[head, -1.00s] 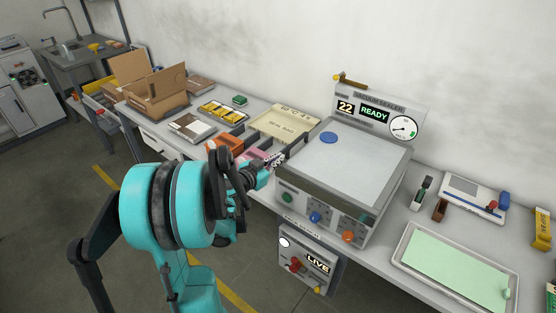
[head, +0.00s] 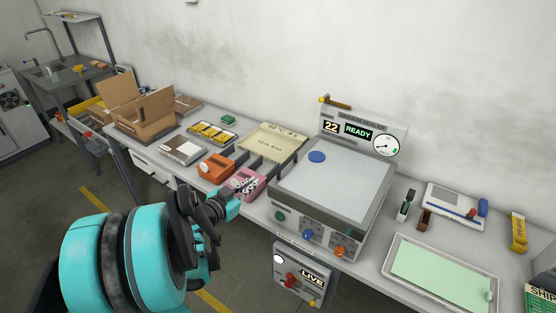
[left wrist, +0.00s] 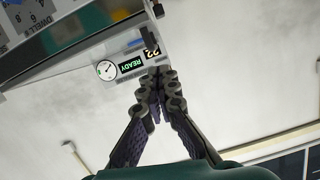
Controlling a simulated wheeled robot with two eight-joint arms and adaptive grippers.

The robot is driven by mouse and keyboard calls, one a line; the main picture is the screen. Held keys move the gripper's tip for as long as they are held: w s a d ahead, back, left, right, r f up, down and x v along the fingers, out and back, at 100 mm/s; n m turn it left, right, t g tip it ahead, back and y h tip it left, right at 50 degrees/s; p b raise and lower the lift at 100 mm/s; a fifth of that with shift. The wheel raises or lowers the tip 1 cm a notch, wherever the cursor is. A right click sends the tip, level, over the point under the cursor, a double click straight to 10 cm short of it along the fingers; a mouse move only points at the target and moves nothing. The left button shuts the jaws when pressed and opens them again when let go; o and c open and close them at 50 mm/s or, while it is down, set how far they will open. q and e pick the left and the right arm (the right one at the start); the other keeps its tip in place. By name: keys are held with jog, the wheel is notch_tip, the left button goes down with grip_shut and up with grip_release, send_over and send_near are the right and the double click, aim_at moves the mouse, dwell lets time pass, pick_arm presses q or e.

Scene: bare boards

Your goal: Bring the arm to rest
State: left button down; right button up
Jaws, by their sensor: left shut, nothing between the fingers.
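My left gripper (head: 246,184) is in the head view, at the end of my turquoise arm, in front of the bench's near edge and overlapping the pink bin in the picture. It is shut and empty. In the left wrist view its dark fingers (left wrist: 158,80) meet at the tips with nothing between them. Beyond them in that view the vacuum sealer's display (left wrist: 130,65) appears turned over. The vacuum sealer (head: 335,185) stands on the bench to the right of the gripper, and its panel reads 22 and READY. My right gripper is not in view.
The bench holds a pink bin (head: 257,177), an orange bin (head: 215,169), a seal bag tray (head: 290,145), an open cardboard box (head: 145,118) and a green-topped tray (head: 440,268). A LIVE box (head: 298,275) hangs below the bench front. Floor is open at lower left.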

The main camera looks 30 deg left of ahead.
pick_arm(q)
jog(key=s+d+f+g+h, duration=0.2)
jog(key=d+g, duration=0.3)
jog(key=d, duration=1.1)
jog(key=s+d+n+g+y, duration=0.1)
jog(key=s+d+g+y, duration=0.1)
jog(key=s+d, duration=0.6)
jog(key=s+g, duration=0.1)
jog(key=s, duration=0.2)
jog(key=shift+f+n, duration=0.4)
